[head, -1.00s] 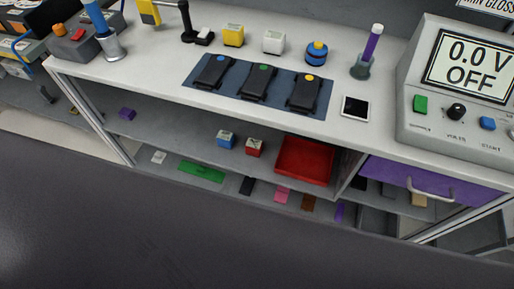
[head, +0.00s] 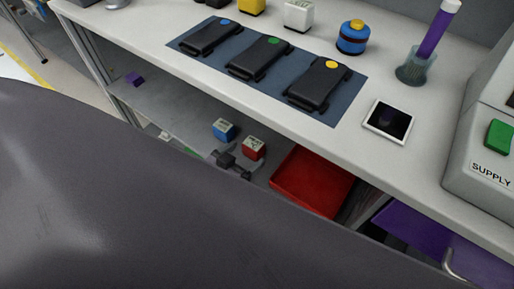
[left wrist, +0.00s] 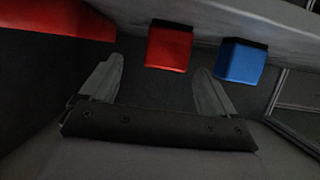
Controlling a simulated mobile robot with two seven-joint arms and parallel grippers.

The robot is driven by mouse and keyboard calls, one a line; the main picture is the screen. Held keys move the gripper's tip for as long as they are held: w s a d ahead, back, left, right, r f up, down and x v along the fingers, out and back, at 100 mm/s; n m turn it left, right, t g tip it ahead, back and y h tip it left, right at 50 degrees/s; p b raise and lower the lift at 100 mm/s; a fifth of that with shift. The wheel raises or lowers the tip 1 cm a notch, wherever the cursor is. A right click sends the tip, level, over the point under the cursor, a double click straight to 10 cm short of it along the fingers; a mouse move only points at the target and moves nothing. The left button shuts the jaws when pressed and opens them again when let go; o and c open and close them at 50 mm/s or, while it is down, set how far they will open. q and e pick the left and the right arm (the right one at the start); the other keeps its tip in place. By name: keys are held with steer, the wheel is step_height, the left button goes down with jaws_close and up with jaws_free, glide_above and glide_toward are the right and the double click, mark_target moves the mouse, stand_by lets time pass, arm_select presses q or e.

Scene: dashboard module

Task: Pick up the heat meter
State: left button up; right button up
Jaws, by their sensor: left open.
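On the shelf below the worktop are a red box (head: 253,149) and a blue box (head: 224,130), both with pale labelled tops. I cannot read the labels, so I cannot tell which one, if either, is the heat meter. My left gripper (head: 234,161) is at the shelf, just in front of these boxes. In the left wrist view, its two fingers (left wrist: 155,85) are spread and empty. The red box (left wrist: 168,48) is ahead of the gap between them, apart from both. The blue box (left wrist: 239,61) is beyond the right finger. My right gripper is not in view.
A red tray (head: 308,182) stands right of the boxes and also shows in the left wrist view (left wrist: 55,18). The worktop edge overhangs the shelf. A purple block (head: 134,79) lies far left. A purple drawer (head: 425,235) is at the right.

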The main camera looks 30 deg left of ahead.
mark_target(249, 149)
arm_select(q)
steer(key=shift+w+f, duration=0.2)
steer(key=shift+w, duration=0.4)
steer(key=x, duration=0.1)
steer(key=b+x, duration=0.1)
steer(key=x, duration=0.2)
steer(key=shift+w+a+r, duration=0.1)
steer(key=shift+a, duration=0.25)
steer(key=shift+w+d, duration=0.1)
steer(key=shift+w, duration=0.25)
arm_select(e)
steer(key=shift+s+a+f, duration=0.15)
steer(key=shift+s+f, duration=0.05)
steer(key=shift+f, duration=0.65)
arm_select(q)
steer(key=c, duration=1.1)
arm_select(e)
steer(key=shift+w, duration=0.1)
